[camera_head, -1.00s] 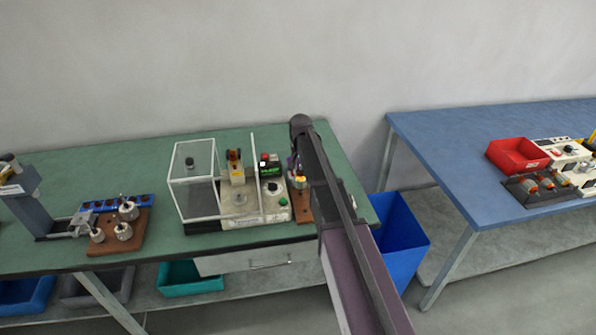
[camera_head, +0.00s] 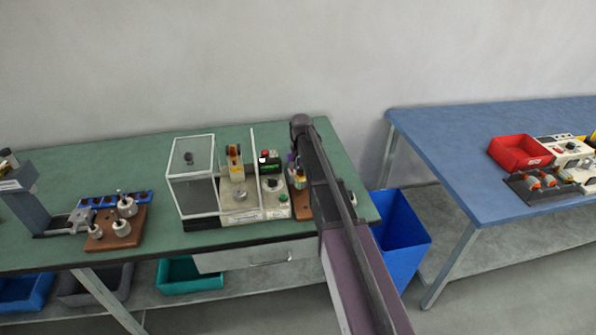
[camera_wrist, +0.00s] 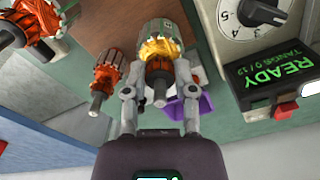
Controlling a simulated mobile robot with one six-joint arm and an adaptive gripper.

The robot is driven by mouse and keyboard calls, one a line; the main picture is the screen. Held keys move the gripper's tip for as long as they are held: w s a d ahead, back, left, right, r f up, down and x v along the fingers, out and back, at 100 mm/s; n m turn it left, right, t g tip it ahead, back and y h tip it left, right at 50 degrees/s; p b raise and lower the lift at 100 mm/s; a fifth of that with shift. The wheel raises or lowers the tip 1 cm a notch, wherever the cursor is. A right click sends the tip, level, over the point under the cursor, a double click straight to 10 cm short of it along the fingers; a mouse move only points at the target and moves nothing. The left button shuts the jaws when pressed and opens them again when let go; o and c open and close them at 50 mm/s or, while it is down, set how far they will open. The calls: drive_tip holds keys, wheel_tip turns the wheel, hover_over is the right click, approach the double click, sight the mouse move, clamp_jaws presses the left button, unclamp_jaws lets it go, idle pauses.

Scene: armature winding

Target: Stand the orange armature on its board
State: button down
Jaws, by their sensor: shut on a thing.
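My gripper (camera_wrist: 158,92) is shut around an armature (camera_wrist: 160,48) with a yellow-orange winding, a copper commutator and a grey shaft, in the wrist view. Its shaft end points toward the camera. A brown wooden board (camera_wrist: 112,22) lies behind it; whether the armature touches the board cannot be told. A smaller armature with a red-orange winding (camera_wrist: 108,72) is just left of the fingers, and another red-orange one (camera_wrist: 35,28) is at the top left. In the head view, my arm largely hides the board (camera_head: 301,208) and the held armature.
The winding machine (camera_wrist: 262,60), with a dial and a READY display, is close on the right. A purple piece (camera_wrist: 188,104) sits by the right finger. In the head view, a clear guard box (camera_head: 191,180) stands farther left, and a blue bin (camera_head: 402,240) is beside the green table.

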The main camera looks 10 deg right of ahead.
drive_tip(key=shift+f+b, duration=0.35)
drive_tip(key=shift+f, duration=0.05)
idle(0.5)
drive_tip(key=shift+c, duration=1.8)
unclamp_jaws()
drive_tip(key=shift+r, duration=0.1)
drive_tip(key=shift+r+p, duration=2.15)
drive_tip(key=shift+p, duration=0.15)
